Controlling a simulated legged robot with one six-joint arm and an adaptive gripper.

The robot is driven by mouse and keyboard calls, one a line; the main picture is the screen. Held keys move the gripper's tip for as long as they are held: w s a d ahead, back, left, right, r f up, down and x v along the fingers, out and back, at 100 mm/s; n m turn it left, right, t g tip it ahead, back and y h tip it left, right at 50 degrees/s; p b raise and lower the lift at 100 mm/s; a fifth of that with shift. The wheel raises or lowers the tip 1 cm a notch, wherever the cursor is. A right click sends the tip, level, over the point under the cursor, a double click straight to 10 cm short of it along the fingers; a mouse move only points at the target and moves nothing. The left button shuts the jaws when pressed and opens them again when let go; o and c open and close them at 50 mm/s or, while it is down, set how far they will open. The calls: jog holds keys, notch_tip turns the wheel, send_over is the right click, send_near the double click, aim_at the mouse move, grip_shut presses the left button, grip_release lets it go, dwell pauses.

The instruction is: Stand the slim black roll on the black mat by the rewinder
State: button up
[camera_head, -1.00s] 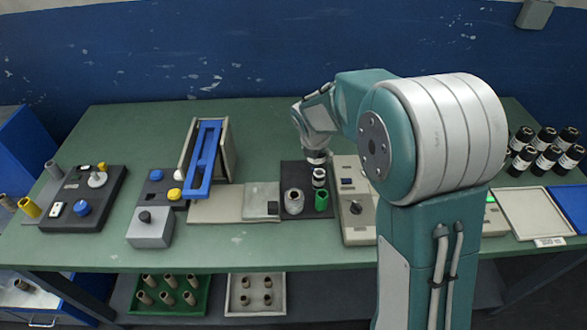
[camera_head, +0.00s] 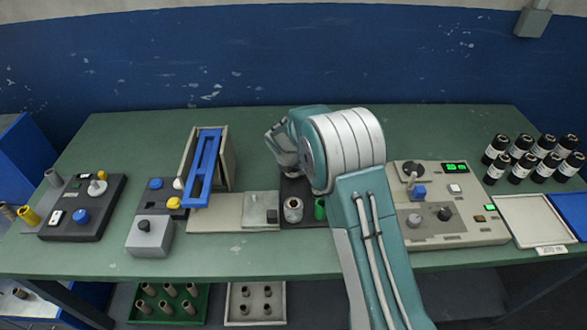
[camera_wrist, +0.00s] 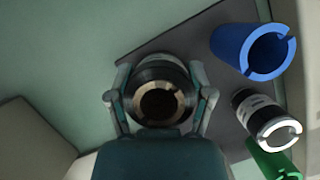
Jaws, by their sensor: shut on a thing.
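In the wrist view my gripper (camera_wrist: 160,98) is shut on the slim black roll (camera_wrist: 160,74), whose open core faces the camera. The black mat (camera_wrist: 195,45) lies below and around it; the roll appears over the mat's left part. I cannot tell whether its base touches the mat. On the mat to the right stand a blue hollow core (camera_wrist: 255,52), a black roll with a white label (camera_wrist: 258,110) and a green core (camera_wrist: 275,162). In the head view the mat (camera_head: 292,187) is partly covered by my arm, which hides the gripper and held roll.
A beige control panel (camera_head: 455,228) is right of my arm, a blue-framed holder (camera_head: 203,165) left of the mat. The green table behind is clear.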

jog(key=shift+a+f, duration=0.1)
jog(key=shift+a, duration=0.35)
jog(key=o, duration=1.1)
jog(key=shift+d, duration=0.1)
jog(key=shift+o, duration=0.7)
jog(key=shift+d, duration=0.3)
